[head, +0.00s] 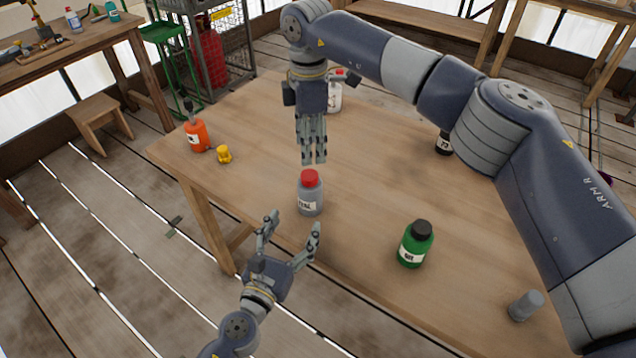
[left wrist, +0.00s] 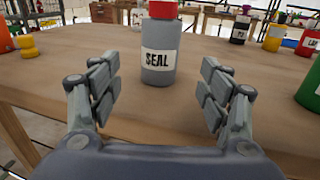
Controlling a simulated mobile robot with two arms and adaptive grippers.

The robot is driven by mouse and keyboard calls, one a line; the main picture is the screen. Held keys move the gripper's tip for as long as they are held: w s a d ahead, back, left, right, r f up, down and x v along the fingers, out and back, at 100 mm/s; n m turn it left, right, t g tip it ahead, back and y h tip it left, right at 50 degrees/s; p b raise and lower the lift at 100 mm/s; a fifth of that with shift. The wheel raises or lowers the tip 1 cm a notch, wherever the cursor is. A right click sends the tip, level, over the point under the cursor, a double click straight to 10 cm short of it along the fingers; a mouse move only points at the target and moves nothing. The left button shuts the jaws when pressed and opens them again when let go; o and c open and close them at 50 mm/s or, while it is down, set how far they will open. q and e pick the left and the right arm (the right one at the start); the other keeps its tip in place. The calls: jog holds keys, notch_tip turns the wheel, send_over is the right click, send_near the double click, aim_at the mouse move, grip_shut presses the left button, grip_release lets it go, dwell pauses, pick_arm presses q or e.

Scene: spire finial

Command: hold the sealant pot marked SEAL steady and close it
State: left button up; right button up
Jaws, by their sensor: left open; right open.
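The sealant pot (head: 310,196) is a grey bottle with a red cap (head: 309,177) on top, standing upright near the table's front edge. Its label reads SEAL in the left wrist view (left wrist: 159,62). My left gripper (head: 292,222) is open just in front of the pot. In the left wrist view the pot stands beyond and between the open fingers (left wrist: 160,95), with no contact visible. My right gripper (head: 313,160) points down above and behind the red cap, its fingers close together in the picture, holding nothing. Whether the cap is fully tightened cannot be told.
A green bottle with a black cap (head: 416,244) stands to the right, a grey cylinder (head: 525,305) at the front right. An orange bottle (head: 196,136) and a small yellow piece (head: 224,154) are at the left. A white bottle (head: 335,95) and a dark bottle (head: 443,144) stand behind.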

aim_at(305, 203)
jog(key=shift+s+a+r, duration=0.25)
jog(key=shift+s+r, duration=0.1)
jog(key=shift+s, duration=0.25)
pick_arm(q)
jog(key=shift+s+a+r, duration=0.1)
jog(key=shift+s+r, duration=0.1)
pick_arm(e)
jog(key=shift+w+f, duration=0.15)
pick_arm(q)
jog(key=x, duration=1)
jog(key=shift+w, duration=0.2)
